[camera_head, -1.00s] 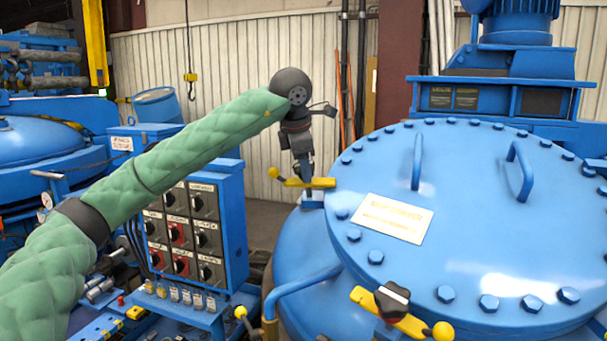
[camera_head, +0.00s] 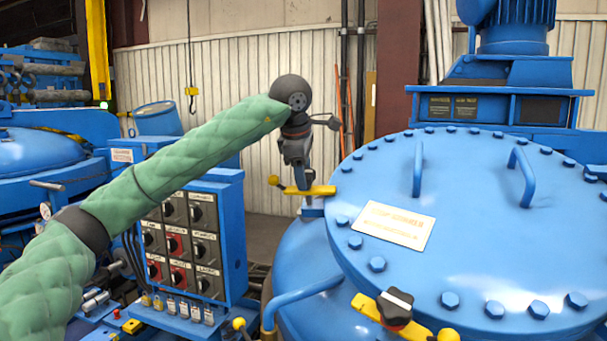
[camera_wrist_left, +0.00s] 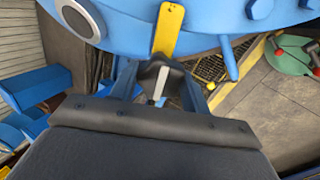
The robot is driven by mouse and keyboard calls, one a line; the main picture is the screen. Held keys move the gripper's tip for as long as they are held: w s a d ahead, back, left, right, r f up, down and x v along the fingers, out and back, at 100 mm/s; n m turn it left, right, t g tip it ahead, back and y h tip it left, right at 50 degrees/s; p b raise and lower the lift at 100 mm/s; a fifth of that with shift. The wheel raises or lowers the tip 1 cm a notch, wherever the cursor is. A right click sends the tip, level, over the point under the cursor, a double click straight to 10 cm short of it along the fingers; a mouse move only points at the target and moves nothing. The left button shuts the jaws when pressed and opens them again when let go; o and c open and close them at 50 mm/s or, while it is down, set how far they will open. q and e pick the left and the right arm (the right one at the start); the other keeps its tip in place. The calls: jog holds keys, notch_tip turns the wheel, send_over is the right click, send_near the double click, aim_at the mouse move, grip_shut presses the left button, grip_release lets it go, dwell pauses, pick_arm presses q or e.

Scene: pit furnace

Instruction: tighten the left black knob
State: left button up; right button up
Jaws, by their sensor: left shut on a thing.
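The left black knob (camera_wrist_left: 155,76) shows in the left wrist view with a pale stripe on it, at the end of a yellow clamp bar (camera_wrist_left: 168,30). My left gripper (camera_wrist_left: 158,92) has a finger on each side of the knob and is shut on it. In the head view my left gripper (camera_head: 303,187) points down at the yellow clamp bar (camera_head: 318,190) on the left edge of the blue vessel; the knob there is hidden by the gripper. A second black knob (camera_head: 395,307) sits on a yellow clamp at the vessel's front. My right gripper is not in view.
The blue lid (camera_head: 470,240) with bolts and two handles fills the right. A control box with dials (camera_head: 230,225) stands under my left arm. A blue motor unit (camera_head: 510,95) is behind the lid. A corrugated wall (camera_head: 240,80) closes the back.

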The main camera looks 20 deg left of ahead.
pick_arm(q)
jog(key=o, duration=1)
jog(key=b+v, duration=0.1)
jog(key=v, duration=0.5)
jog(key=shift+b, duration=0.35)
jog(key=shift+v, duration=0.9)
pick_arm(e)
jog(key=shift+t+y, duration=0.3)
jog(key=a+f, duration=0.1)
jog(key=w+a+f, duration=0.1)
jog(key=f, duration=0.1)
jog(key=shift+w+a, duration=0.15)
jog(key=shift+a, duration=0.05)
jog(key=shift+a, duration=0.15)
pick_arm(q)
jog(key=shift+f, duration=0.1)
